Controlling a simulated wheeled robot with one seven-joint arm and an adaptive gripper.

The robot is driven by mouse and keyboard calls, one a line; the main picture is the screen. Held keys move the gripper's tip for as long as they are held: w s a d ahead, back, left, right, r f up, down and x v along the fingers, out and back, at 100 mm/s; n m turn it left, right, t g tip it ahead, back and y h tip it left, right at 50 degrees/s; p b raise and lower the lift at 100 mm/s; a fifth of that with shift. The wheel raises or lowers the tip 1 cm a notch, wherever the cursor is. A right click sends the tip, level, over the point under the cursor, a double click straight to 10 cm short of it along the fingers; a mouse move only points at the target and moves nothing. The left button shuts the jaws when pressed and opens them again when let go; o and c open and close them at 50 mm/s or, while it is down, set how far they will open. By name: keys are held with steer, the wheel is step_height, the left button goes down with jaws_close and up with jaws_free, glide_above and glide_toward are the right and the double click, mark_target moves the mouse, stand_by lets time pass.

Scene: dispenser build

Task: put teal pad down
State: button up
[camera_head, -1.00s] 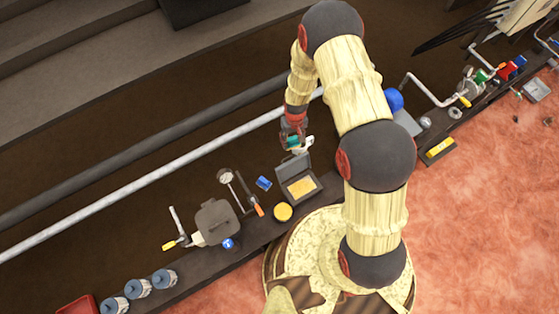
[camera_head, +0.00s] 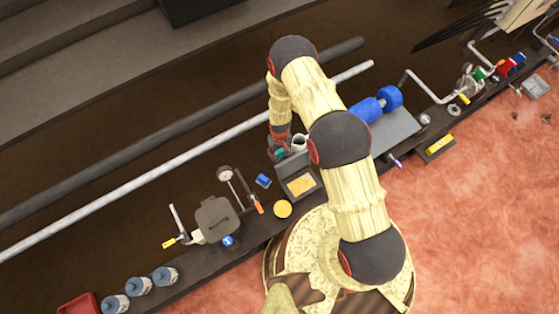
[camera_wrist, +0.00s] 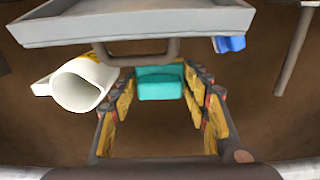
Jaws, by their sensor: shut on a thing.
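The teal pad (camera_wrist: 160,83) is a small block held between the fingers of my gripper (camera_wrist: 163,92) in the wrist view. In the head view a little teal (camera_head: 280,154) shows at my gripper (camera_head: 279,152), beside the lid side of an open grey case (camera_head: 284,186). The gripper is shut on the pad. Most of the pad is hidden in the head view. I cannot tell there whether the pad touches the surface below.
A white cup (camera_head: 299,142) stands close to the gripper; it also shows in the wrist view (camera_wrist: 82,88). A blue roller (camera_head: 368,110) is on the right.

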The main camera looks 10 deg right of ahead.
mark_target(280, 151)
steer(key=shift+f+b, duration=1.05)
steer(key=shift+f, duration=2.85)
steer(key=shift+f, duration=0.15)
steer(key=o, duration=1)
steer(key=shift+o, duration=0.2)
step_height(280, 151, up, 12)
steer(key=p, duration=0.4)
steer(key=shift+w+r, duration=0.1)
steer(key=shift+r, duration=0.1)
